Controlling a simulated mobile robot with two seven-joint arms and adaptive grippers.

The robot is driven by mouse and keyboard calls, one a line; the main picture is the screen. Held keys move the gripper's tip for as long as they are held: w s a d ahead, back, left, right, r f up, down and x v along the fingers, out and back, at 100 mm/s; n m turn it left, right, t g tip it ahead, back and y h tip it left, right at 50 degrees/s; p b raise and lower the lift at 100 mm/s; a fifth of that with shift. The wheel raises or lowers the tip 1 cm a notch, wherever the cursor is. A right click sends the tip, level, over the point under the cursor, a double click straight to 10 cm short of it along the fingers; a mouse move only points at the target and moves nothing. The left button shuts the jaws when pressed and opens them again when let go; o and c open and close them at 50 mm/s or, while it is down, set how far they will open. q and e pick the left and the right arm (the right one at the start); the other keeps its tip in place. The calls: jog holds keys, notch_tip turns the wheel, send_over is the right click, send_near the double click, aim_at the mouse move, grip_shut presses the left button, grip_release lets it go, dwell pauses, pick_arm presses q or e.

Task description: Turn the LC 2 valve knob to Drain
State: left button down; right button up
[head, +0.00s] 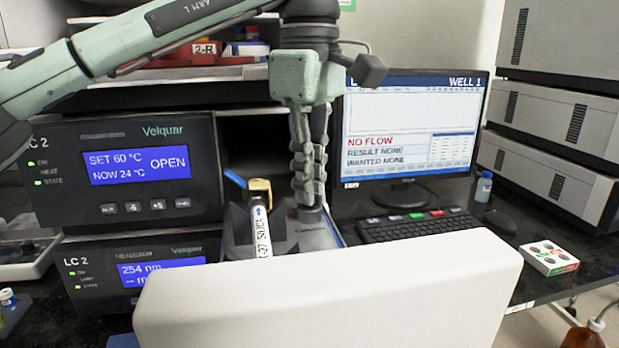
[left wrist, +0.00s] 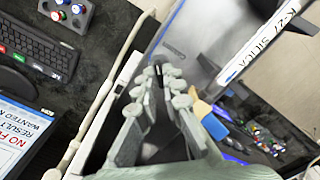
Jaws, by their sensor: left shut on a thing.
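My left gripper (head: 306,203) points down in the head view, just right of the column marked SILICA (head: 262,232). Its fingertips are close together beside the panel (head: 326,234) at the open LC 2 oven (head: 130,170). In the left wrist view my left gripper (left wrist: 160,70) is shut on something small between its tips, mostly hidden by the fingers. I cannot make out the valve knob or its marks in either view. The column also shows in the left wrist view (left wrist: 262,45). My right gripper is not in view.
A blue-handled brass fitting (head: 260,186) tops the column, close left of my gripper. The monitor (head: 415,125) reads NO FLOW and RESULT NONE. The keyboard (head: 420,224), mouse (head: 500,222), small bottle (head: 484,187) and white box (head: 548,257) are to the right.

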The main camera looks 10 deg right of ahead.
pick_arm(q)
jog(key=shift+n, duration=0.8)
jog(key=n, duration=0.7)
jog(key=shift+n, duration=1.4)
jog(key=n, duration=0.2)
jog(key=shift+n+b, duration=0.3)
jog(key=shift+n, duration=2.1)
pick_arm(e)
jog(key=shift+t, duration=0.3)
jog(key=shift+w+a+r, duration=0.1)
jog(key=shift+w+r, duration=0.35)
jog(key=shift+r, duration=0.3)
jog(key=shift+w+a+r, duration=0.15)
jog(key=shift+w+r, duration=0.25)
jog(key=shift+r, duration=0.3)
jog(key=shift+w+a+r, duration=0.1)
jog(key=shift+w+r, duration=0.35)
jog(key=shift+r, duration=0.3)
